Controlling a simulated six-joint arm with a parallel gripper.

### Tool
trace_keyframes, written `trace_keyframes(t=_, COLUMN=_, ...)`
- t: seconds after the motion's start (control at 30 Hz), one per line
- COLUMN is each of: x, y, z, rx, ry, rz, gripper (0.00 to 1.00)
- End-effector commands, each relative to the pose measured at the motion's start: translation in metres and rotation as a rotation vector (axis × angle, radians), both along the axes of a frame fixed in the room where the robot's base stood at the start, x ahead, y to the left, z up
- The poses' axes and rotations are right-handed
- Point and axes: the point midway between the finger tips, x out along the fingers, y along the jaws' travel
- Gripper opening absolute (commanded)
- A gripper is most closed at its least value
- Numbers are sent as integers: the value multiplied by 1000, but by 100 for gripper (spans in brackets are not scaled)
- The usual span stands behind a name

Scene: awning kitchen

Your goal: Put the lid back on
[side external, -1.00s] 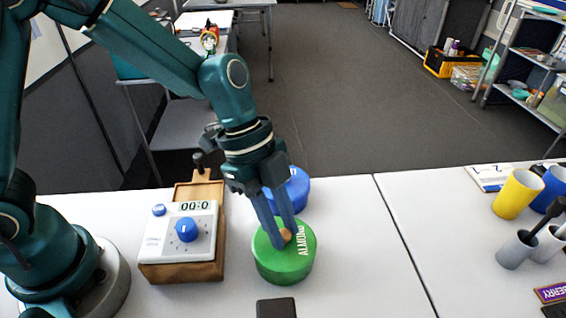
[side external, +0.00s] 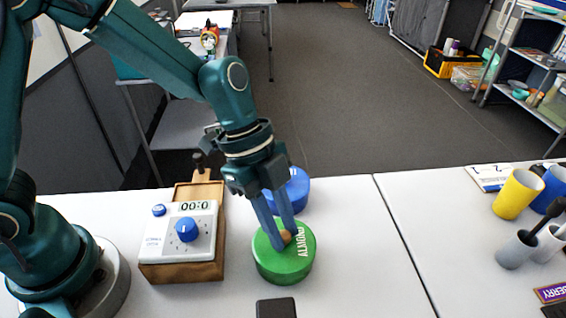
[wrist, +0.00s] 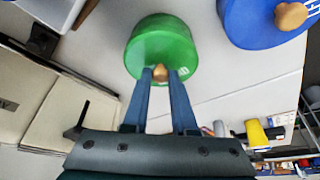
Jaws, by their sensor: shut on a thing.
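A round green tin (side external: 285,262) with a green lid lettered ALMOND (side external: 303,242) stands upright on the white table. The lid has a small wooden knob (side external: 286,236). My gripper (side external: 282,232) points down from above, its two blue-grey fingers on either side of the knob and shut on it. In the wrist view, the knob (wrist: 160,73) sits between the fingertips (wrist: 161,80), with the green tin (wrist: 160,42) beyond. The lid appears level on the tin; I cannot make out the seam between them.
A blue lidded tin (side external: 292,188) stands close behind the green one. A white timer (side external: 180,232) on a wooden block is at the left. A dark block (side external: 276,308) lies at the front edge. Table to the right is clear up to a yellow cup (side external: 517,194).

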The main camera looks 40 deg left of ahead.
Motion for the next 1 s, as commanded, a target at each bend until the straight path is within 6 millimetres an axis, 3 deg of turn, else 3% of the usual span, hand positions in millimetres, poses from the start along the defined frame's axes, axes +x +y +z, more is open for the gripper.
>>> trace_keyframes(t=0.43, x=0, y=0, z=0, rx=0, ry=0, rz=0, gripper=0)
trace_keyframes(t=0.47, x=0, y=0, z=0, rx=0, ry=0, rz=0, gripper=29)
trace_keyframes(t=0.53, x=0, y=0, z=0, rx=0, ry=0, rz=0, gripper=56)
trace_keyframes(t=0.57, x=0, y=0, z=0, rx=0, ry=0, rz=1, gripper=60)
trace_keyframes(t=0.77, x=0, y=0, z=0, rx=0, ry=0, rz=1, gripper=60)
trace_keyframes(t=0.87, x=0, y=0, z=0, rx=0, ry=0, rz=1, gripper=90)
trace_keyframes(t=1.0, x=0, y=0, z=0, rx=0, ry=0, rz=1, gripper=90)
